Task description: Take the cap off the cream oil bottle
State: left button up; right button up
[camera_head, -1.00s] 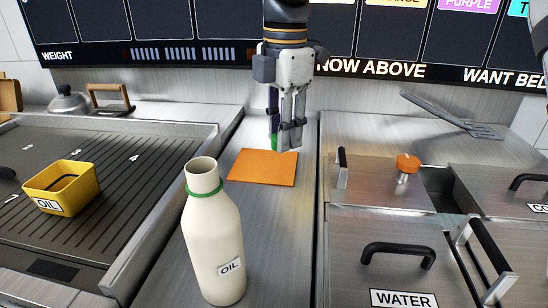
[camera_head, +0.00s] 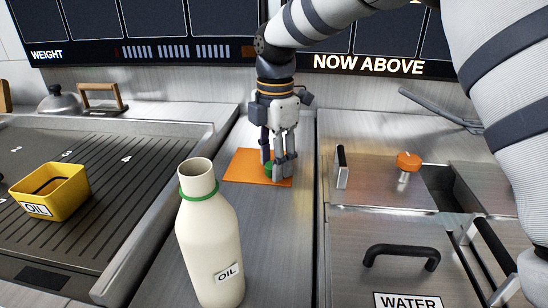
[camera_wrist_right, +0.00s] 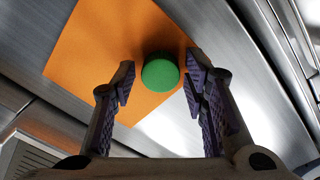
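The cream oil bottle (camera_head: 208,250) stands upright at the front in the head view. Its mouth is open and bare, with a green ring around the neck. The green cap (camera_wrist_right: 161,72) is at the orange mat (camera_head: 240,166), off the bottle; it appears to rest there. My right gripper (camera_head: 278,170) is over the mat, behind the bottle. In the right wrist view its fingers (camera_wrist_right: 160,82) stand apart on either side of the cap, with a gap at each side. My left gripper is not in view.
A grooved griddle with a yellow OIL tub (camera_head: 52,190) lies to the left. Steel lids with black handles, one labelled WATER (camera_head: 408,300), and an orange knob (camera_head: 408,160) are to the right. The steel strip between bottle and mat is clear.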

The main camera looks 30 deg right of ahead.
notch_tip(320, 180, up, 12)
jog(key=shift+r+b, duration=0.15)
jog(key=shift+b, duration=0.15)
